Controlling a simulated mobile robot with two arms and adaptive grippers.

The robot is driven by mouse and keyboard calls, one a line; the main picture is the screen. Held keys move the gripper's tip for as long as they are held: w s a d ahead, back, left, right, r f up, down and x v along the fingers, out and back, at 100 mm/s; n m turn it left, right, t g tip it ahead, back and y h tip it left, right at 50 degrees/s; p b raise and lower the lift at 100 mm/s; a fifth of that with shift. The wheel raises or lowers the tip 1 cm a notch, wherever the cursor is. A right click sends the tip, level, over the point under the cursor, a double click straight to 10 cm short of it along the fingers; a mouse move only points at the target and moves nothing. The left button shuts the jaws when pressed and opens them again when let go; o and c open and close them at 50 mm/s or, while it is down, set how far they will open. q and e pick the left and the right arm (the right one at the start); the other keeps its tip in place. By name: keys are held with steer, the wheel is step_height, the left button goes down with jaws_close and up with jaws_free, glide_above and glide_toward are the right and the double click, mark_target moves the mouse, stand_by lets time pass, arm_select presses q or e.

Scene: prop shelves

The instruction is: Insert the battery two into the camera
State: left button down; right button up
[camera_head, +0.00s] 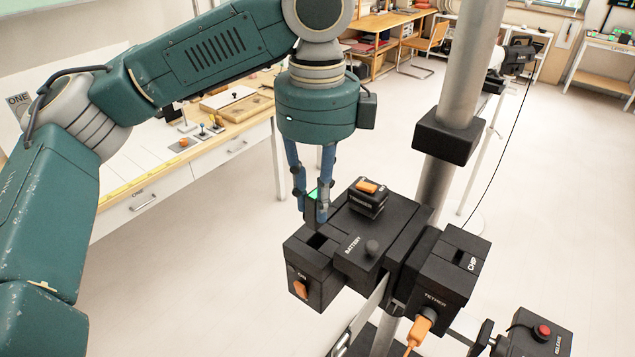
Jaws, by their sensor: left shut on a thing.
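My left gripper (312,205) points straight down and is shut on a small dark block with a green patch (311,198), which looks like the battery. The fingers hide most of it. A black box assembly (357,235), mounted by a grey pole and lettered BATTERY, CHIP and TETHER, appears to be the camera. A dark square opening (318,240) shows in its left box, just below the fingertips. I cannot tell whether the held block touches the assembly. My right gripper is not in view.
A black block with an orange top (368,193) sits on the assembly. An orange plug (419,328) is in its front. A box with a red button (541,332) stands at lower right. A wooden-topped table (240,128) is behind my arm. Open floor lies around.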

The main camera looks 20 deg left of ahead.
arm_select(q)
steer(key=f, duration=0.1)
steer(key=w+f, duration=0.1)
steer(key=f, duration=0.1)
steer(key=shift+w+a+f, duration=0.1)
steer(key=shift+w+f, duration=0.05)
steer(key=shift+f, duration=0.25)
steer(key=shift+s+f, duration=0.15)
steer(key=shift+s, duration=0.1)
steer(key=shift+w+f+n, duration=0.15)
steer(key=shift+f+n, duration=0.05)
steer(key=shift+n, duration=0.1)
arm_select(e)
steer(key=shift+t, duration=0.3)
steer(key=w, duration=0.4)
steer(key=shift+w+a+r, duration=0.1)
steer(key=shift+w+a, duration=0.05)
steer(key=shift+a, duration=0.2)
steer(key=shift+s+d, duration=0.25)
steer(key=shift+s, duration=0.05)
arm_select(q)
steer(key=shift+f, duration=0.4)
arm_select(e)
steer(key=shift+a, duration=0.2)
